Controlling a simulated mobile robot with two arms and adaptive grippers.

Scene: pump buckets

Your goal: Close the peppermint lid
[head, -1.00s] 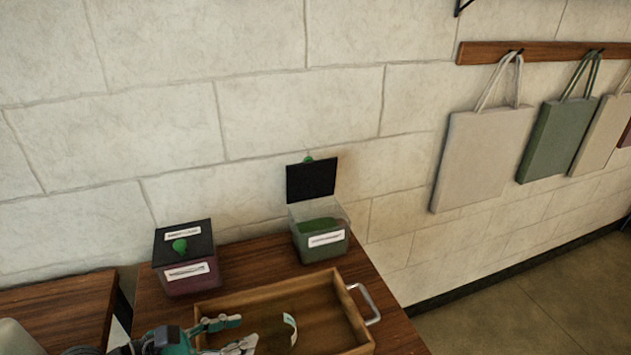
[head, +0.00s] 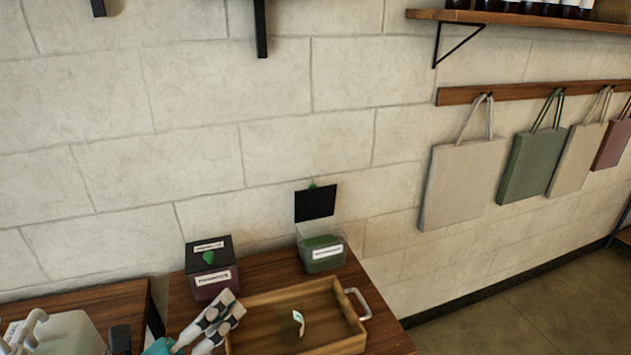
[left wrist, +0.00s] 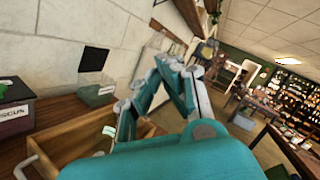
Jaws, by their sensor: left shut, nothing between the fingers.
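The peppermint box (head: 323,258) is a clear bin with green contents and a white label, at the back right of the wooden table. Its black lid (head: 316,204) stands open, upright against the wall side, with a green knob behind its top edge. The box (left wrist: 96,94) and the raised lid (left wrist: 94,59) also show in the left wrist view. My left gripper (head: 231,302) is shut and empty at the tray's left edge, to the front left of the peppermint box and apart from it. My right gripper is not in view.
A dark red box (head: 212,284) with a shut black lid stands to the left. A wooden tray (head: 345,341) with a metal handle (head: 361,303) lies in front, holding a small green piece with a white label. Cloth bags (head: 462,185) hang on the wall at the right.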

